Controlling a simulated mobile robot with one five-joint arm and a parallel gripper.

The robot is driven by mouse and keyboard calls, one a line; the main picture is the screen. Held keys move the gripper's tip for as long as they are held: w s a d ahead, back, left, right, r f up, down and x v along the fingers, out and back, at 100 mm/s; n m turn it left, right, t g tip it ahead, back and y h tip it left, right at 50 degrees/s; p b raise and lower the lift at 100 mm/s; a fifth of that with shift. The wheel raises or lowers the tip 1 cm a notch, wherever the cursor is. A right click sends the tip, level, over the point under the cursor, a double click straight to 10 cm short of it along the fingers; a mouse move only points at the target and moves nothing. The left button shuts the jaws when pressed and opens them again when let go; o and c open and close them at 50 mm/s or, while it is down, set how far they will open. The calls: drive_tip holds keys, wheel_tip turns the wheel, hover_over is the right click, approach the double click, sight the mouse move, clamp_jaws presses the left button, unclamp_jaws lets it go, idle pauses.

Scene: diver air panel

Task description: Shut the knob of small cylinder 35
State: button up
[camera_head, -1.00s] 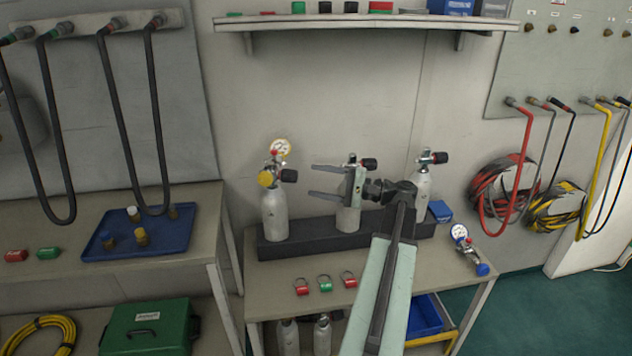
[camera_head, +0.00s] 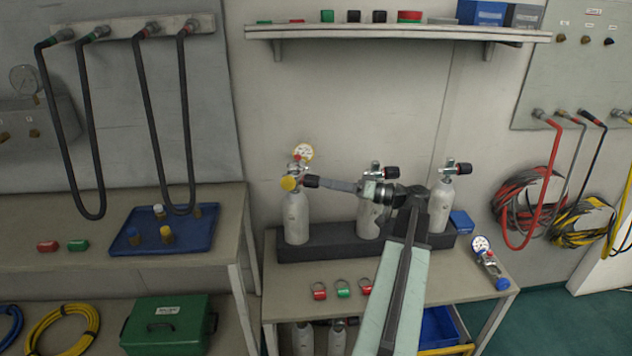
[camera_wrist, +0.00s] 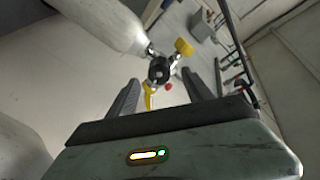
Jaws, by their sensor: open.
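Three small white cylinders stand in a dark rack (camera_head: 330,247); their numbers are not legible, so I cannot tell which is 35. The left cylinder (camera_head: 297,218) has a gauge, a yellow cap and a black knob (camera_head: 311,181) facing right. My gripper (camera_head: 326,184) points left at this knob, its fingers seen edge-on and open. In the wrist view the black knob (camera_wrist: 158,71) shows between the open fingertips; I cannot tell whether they overlap it. The middle cylinder (camera_head: 369,219) stands partly behind my gripper, its black knob (camera_head: 391,172) above it. The right cylinder (camera_head: 440,205) stands beside my wrist.
Red and green tags (camera_head: 343,289) lie at the bench front. A blue tray (camera_head: 130,245) is on the left bench. A shelf (camera_head: 400,33) hangs above.

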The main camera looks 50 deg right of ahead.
sight(317, 181)
drive_tip(key=x, duration=0.5)
clamp_jaws()
drive_tip(key=shift+m, duration=0.8)
unclamp_jaws()
drive_tip(key=shift+s+d, duration=0.1)
